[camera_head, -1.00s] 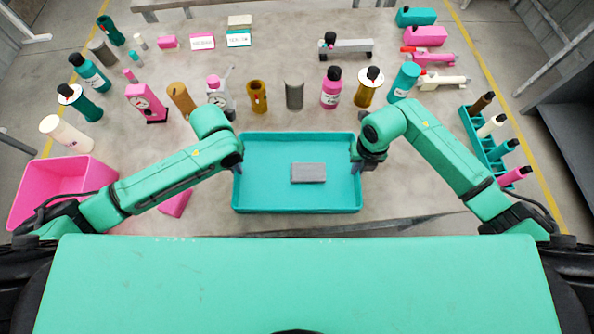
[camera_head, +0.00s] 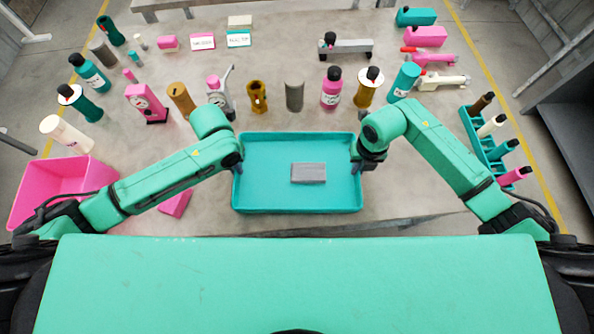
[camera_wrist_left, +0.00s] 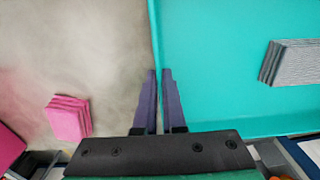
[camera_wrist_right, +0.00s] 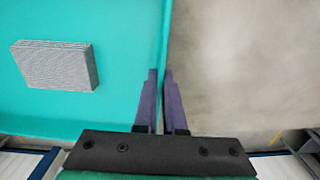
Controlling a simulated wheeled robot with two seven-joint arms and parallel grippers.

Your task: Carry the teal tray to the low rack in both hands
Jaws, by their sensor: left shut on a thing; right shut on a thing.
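The teal tray (camera_head: 297,198) is at the near middle of the table in the head view, with a grey ribbed block (camera_head: 308,173) lying in it. My left gripper (camera_head: 237,167) is shut on the tray's left wall; the left wrist view shows its fingers (camera_wrist_left: 158,98) on both sides of that wall. My right gripper (camera_head: 358,166) is shut on the right wall, and the right wrist view shows its fingers (camera_wrist_right: 160,98) astride it. The block also shows in the left wrist view (camera_wrist_left: 290,62) and the right wrist view (camera_wrist_right: 55,65). I cannot make out the low rack for certain.
A pink bin (camera_head: 60,190) stands at the left, with a pink block (camera_head: 175,203) near my left forearm. Bottles and gauges stand in a row beyond the tray. A teal holder with several bottles (camera_head: 483,135) is at the right. A dark shelf-like structure (camera_head: 570,120) stands far right.

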